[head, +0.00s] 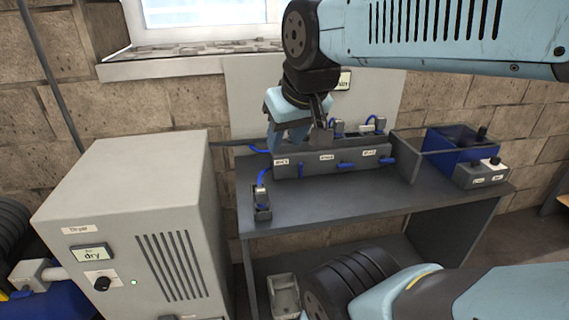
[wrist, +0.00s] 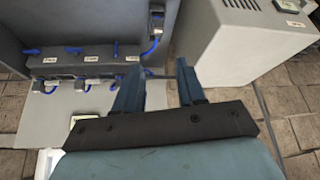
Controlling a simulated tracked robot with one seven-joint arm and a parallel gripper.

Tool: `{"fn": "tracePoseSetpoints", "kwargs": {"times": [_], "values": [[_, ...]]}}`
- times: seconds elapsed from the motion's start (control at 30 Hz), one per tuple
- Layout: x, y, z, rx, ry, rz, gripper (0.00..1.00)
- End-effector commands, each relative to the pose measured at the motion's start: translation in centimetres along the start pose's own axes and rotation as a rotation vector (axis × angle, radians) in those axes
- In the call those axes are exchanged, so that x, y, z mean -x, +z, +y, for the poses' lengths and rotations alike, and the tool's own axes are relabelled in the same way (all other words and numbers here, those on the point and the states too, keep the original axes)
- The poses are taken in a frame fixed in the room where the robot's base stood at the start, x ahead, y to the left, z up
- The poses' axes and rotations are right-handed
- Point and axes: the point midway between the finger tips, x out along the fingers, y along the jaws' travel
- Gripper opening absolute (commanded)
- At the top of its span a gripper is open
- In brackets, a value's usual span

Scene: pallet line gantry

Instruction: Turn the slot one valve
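A grey manifold block (head: 310,170) with three labelled slots stands on the dark bench, and it also shows in the wrist view (wrist: 85,68). The leftmost label in the head view (head: 281,162) seems to be slot one; its print is hard to read. The blue valve lever (head: 301,169) near it points up and down, while the other two levers lie sideways. In the wrist view this lever (wrist: 115,49) is the rightmost. My gripper (head: 285,136) hangs over the manifold's left end, partly hiding its top. In the wrist view my gripper (wrist: 158,80) is open and empty, apart from the lever.
A grey dryer cabinet (head: 130,220) stands left of the bench (head: 340,204). A small device (head: 262,203) with a blue hose sits on the bench's left front. A blue bin (head: 455,145) and a grey control box (head: 482,174) are at the right. The bench's front middle is clear.

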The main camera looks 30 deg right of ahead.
Motion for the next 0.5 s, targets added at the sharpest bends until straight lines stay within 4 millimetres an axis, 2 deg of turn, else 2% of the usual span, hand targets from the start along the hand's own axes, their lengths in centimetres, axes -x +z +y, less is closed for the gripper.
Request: {"fn": "tracePoseSetpoints", "kwargs": {"times": [0.3, 0.43, 0.5], "values": [[-0.1, -0.2, 0.1, -0.002, -0.003, -0.002, 0.4], [-1.2, -1.4, 0.6, -0.017, -0.019, -0.011, 0.4], [-2.3, -2.5, 1.5, -0.031, -0.031, -0.018, 0.4]]}}
